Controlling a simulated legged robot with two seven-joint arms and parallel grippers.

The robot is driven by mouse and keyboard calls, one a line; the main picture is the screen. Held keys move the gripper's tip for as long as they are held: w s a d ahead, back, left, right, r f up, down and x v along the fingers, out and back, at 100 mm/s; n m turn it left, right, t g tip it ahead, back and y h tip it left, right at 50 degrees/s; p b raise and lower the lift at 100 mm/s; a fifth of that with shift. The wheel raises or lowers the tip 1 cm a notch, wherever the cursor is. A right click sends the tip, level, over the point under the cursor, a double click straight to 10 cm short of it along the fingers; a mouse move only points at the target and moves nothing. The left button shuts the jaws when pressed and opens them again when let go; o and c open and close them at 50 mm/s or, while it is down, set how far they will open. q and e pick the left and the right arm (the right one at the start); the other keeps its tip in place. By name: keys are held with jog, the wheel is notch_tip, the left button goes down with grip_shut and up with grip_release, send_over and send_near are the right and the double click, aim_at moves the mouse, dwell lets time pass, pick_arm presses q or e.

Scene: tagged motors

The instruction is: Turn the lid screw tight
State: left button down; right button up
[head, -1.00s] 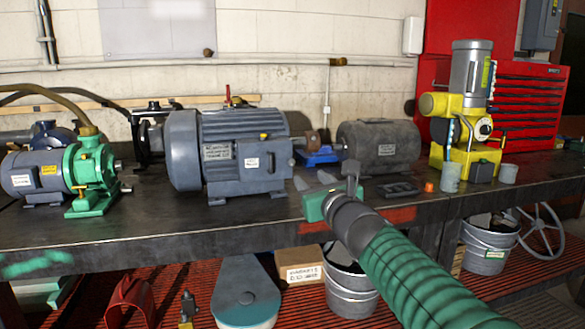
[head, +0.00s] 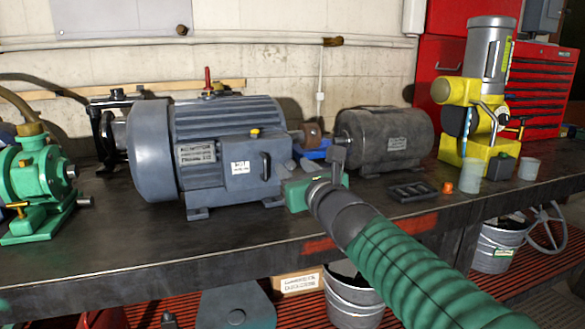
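The large grey motor (head: 225,115) stands on the bench, left of the picture's middle. A grey box with a lid (head: 250,175) sits on its near side, with a white label and a black handle. A small yellow screw head (head: 254,133), which looks like the lid screw, stands at the box's top edge. How far it is screwed in is too small to tell. My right gripper (head: 322,162), green with grey fingers, is right of the box and apart from it. Its fingers look spread, with nothing seen between them. My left gripper is not in view.
A dark grey motor (head: 385,140) stands behind my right gripper. A black tray (head: 413,190) and an orange cap (head: 447,187) lie to the right. A yellow machine (head: 470,120) is farther right, a green pump (head: 35,185) far left. The bench front (head: 150,240) is clear.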

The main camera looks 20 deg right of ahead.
grip_shut()
jog(key=shift+m, duration=0.3)
